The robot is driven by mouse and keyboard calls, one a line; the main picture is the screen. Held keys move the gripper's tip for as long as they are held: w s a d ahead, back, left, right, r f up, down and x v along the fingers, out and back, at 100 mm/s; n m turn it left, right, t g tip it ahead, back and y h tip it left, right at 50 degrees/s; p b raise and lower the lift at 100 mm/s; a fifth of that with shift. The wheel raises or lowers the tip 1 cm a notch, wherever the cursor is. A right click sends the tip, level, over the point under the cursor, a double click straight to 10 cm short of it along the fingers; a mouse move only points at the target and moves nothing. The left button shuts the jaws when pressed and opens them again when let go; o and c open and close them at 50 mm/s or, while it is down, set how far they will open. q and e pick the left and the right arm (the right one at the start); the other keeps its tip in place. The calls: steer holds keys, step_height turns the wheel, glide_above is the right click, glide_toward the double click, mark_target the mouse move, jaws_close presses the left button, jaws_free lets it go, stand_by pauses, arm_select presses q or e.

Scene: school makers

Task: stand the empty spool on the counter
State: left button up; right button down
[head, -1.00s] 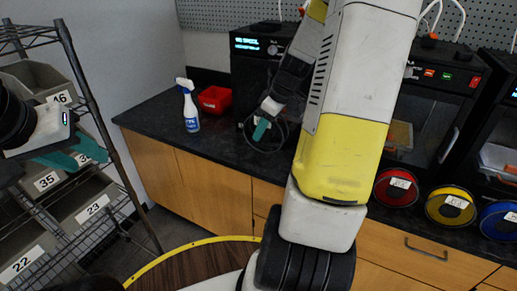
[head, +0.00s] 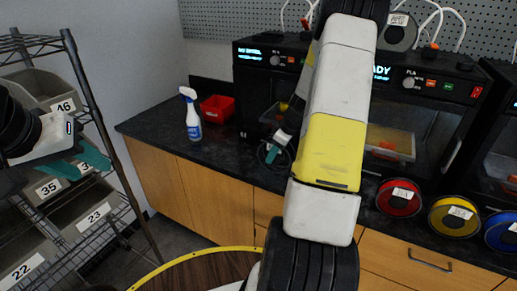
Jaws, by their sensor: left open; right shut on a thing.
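The empty spool (head: 289,157) is a dark, thin-rimmed ring over the black counter (head: 225,161), in front of the left printer. My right gripper (head: 271,153), with teal fingertips, is shut on it from above. The spool's rim faces partly toward me; I cannot tell whether it touches the counter. My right arm covers the area just to its right. My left gripper (head: 82,163) is open and empty at the left, in front of the bin rack.
A spray bottle (head: 192,116) and a red bin (head: 216,108) stand left of the spool. Black printers (head: 425,105) line the back. Red (head: 398,198), yellow (head: 453,216) and blue (head: 502,232) spools stand along the front right. A wire rack (head: 90,95) with labelled bins is at the left.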

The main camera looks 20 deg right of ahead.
steer(key=shift+w+d, duration=0.4)
steer(key=shift+w, duration=0.1)
steer(key=shift+w+d+f, duration=0.1)
steer(key=shift+w+f, duration=0.05)
steer(key=shift+f, duration=0.75)
steer(key=shift+w+d+f, duration=0.1)
steer(key=shift+w+f, duration=0.05)
steer(key=shift+f, duration=0.75)
steer(key=shift+f, duration=0.15)
steer(key=c, duration=0.8)
jaws_free()
steer(key=shift+c, duration=0.2)
